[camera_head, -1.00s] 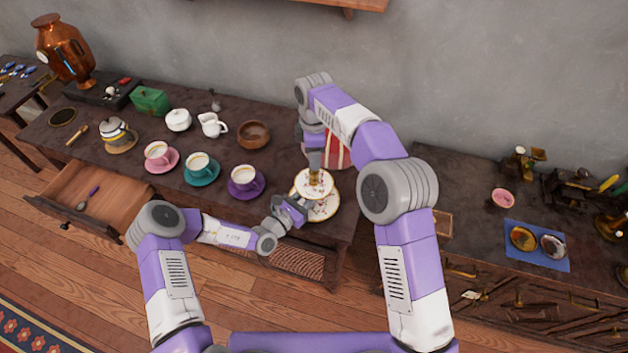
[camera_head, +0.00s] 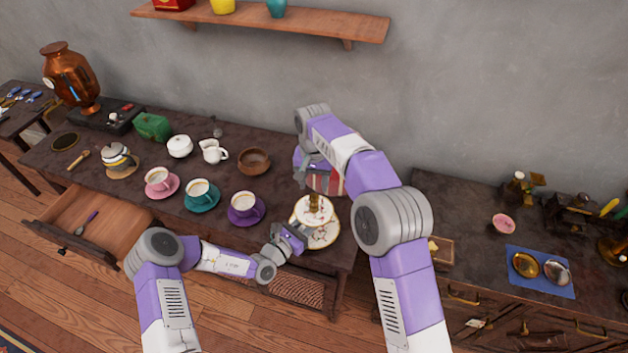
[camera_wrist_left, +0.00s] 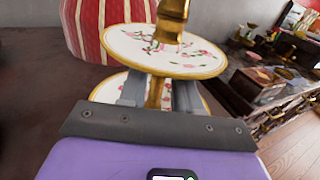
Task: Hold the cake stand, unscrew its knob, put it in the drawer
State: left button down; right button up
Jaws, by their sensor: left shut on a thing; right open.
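The two-tier cake stand (camera_head: 322,236) has white floral plates with gold rims. It stands near the right front of the dark table. Its gold knob (camera_head: 314,202) stands upright above the top plate, and it also shows in the left wrist view (camera_wrist_left: 172,20). My left gripper (camera_head: 302,236) is shut on the gold stem (camera_wrist_left: 154,92) between the two plates. My right gripper (camera_head: 316,170) is open and empty, above and behind the knob, apart from it; its fingertips are hard to make out. The drawer (camera_head: 125,222) at the table's left front is pulled open.
A spoon with a purple handle (camera_head: 87,222) lies in the drawer. A purple cup (camera_head: 243,202), a teal cup (camera_head: 200,189) and a pink cup (camera_head: 158,178) stand left of the stand. A red-and-white striped object (camera_wrist_left: 100,25) is close behind it. A wooden bowl (camera_head: 254,161) stands further back.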

aim_at(314, 196)
jog(key=m, duration=0.5)
jog(key=shift+m, duration=0.4)
jog(key=m, duration=0.5)
jog(key=shift+m, duration=0.3)
jog(key=m, duration=0.5)
jog(key=shift+m, duration=0.3)
jog(key=m, duration=0.7)
jog(key=shift+f, duration=3.9)
jog(key=shift+c, duration=0.3)
